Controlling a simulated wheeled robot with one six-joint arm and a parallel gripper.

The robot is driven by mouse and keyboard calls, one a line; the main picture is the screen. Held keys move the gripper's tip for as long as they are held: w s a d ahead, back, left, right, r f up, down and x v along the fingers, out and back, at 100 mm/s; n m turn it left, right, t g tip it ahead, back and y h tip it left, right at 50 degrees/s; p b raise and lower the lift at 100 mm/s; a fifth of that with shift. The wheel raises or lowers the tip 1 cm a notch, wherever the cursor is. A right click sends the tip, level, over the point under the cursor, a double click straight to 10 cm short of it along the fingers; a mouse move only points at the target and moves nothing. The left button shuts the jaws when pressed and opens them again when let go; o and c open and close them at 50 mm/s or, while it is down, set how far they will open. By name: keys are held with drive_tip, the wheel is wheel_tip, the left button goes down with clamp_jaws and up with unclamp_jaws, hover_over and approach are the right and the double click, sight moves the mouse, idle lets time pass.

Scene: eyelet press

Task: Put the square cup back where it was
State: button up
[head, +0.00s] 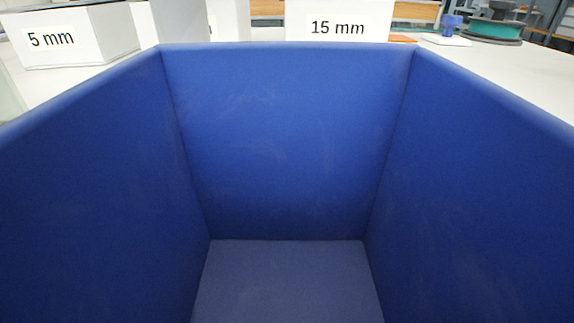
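A blue square cup (287,140) fills most of the head view, very close to the camera. I look into it over its open top and see the far wall, both side walls and its flat floor (287,285). It looks empty. Its near wall is out of the frame. My gripper is not in view, so I cannot tell whether it touches or holds the cup.
A white box marked "5 mm" (75,38) stands behind the cup at the left. A white block marked "15 mm" (338,20) stands behind the middle. A teal spool (495,30) and a small blue item (450,25) are at the back right. The white table (520,70) is clear at right.

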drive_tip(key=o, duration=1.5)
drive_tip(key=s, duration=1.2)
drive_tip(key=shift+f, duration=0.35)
